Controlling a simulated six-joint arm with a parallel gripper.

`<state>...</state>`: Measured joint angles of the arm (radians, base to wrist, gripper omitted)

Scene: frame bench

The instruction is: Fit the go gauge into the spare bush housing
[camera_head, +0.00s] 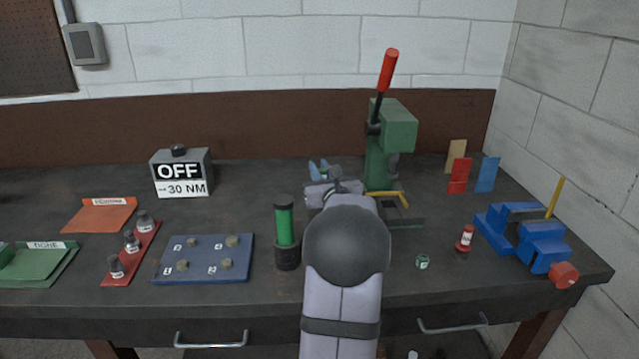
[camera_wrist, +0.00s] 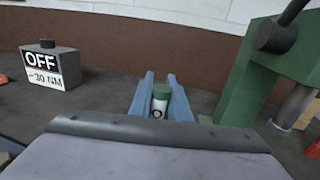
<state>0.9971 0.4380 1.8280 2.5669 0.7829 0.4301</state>
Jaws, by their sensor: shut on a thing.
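In the wrist view the go gauge (camera_wrist: 160,102), with a green top and a white band bearing a dark letter, stands between the two blue fingers of my gripper (camera_wrist: 160,88). The fingers are shut on it. In the head view my gripper (camera_head: 318,170) is at the back middle, left of the green press; my arm hides most of the gripper, and I cannot make out the gauge there. I cannot tell for certain which piece is the spare bush housing. A small green piece (camera_head: 422,263) with a pale marking sits right of my arm.
A green arbor press (camera_head: 398,130) stands close right of my gripper. A grey OFF box (camera_head: 181,172) stands left. A red-topped gauge (camera_head: 466,235) and blue vise (camera_head: 541,246) are right.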

